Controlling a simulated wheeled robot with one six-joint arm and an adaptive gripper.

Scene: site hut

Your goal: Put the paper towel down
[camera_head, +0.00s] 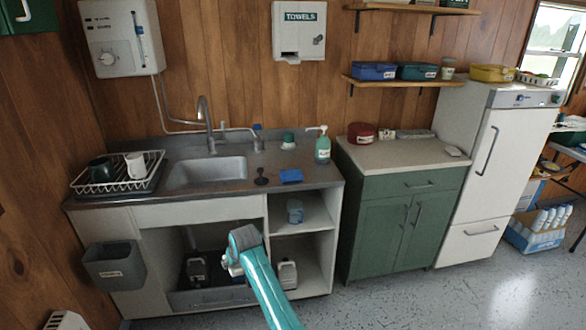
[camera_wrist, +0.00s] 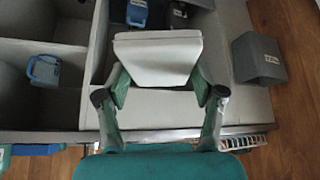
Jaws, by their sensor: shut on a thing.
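The paper towel (camera_wrist: 158,60) is a white, flat, folded pad in the wrist view. My gripper (camera_wrist: 160,84) is shut on it, with one green finger at each side edge. The towel is held in front of the open cabinet under the sink and appears clear of any surface. In the head view my arm reaches up at lower centre, and the wrist hides most of the gripper. I cannot make out the towel clearly there. A white towel dispenser (camera_head: 300,30) marked TOWELS hangs on the wall above the counter.
The counter holds a sink (camera_head: 207,172), a dish rack (camera_head: 118,174), a blue cloth (camera_head: 291,176) and a green soap bottle (camera_head: 323,147). A grey bin (camera_head: 115,266) hangs on the cabinet's left front. Containers stand in the open shelves below. The green cabinet's top (camera_head: 400,151) has free room in front.

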